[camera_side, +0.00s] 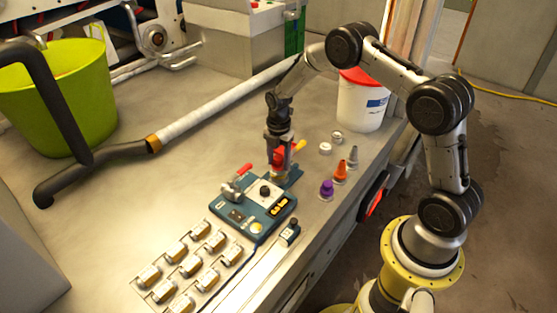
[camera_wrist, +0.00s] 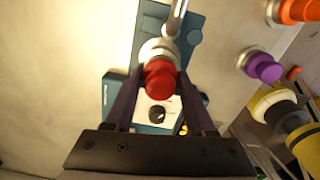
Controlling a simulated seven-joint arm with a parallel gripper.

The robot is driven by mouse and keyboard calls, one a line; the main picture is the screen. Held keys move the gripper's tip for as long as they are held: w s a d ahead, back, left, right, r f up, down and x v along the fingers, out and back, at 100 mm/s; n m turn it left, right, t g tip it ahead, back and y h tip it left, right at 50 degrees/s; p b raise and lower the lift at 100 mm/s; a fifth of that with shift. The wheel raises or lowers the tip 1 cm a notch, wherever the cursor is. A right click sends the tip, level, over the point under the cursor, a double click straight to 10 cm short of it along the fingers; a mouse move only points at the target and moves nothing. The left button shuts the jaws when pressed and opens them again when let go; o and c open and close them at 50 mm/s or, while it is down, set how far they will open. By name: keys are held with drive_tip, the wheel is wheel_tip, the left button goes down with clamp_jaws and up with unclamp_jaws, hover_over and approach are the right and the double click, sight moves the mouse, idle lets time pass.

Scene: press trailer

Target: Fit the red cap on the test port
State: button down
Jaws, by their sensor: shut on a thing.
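The red cap (camera_wrist: 159,80) sits between the fingers of my gripper (camera_wrist: 153,92) in the wrist view. My gripper is shut on it. In the side view, my gripper (camera_side: 279,150) points down with the red cap (camera_side: 279,157) at its tips, right above a pale metal fitting (camera_side: 279,175) that looks like the test port. In the wrist view, a silvery round fitting (camera_wrist: 157,50) shows right beside the cap's far edge. I cannot tell whether the cap touches or is seated on it.
A blue panel (camera_side: 240,218) with a black knob stands in front of my gripper. Purple (camera_side: 327,188), orange (camera_side: 340,172) and grey (camera_side: 353,156) caps stand to the right. A red lever (camera_side: 243,170) and a yellow handle (camera_side: 300,145) are close by. A white bucket (camera_side: 358,105) stands behind.

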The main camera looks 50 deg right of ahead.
drive_tip(key=shift+f, duration=0.65)
drive_tip(key=c, duration=0.5)
unclamp_jaws()
drive_tip(key=shift+r, duration=0.1)
drive_tip(key=shift+r, duration=5.45)
drive_tip(key=shift+r, duration=0.1)
wheel_tip(320, 180, up, 9)
hover_over(279, 157)
drive_tip(key=shift+a, duration=0.1)
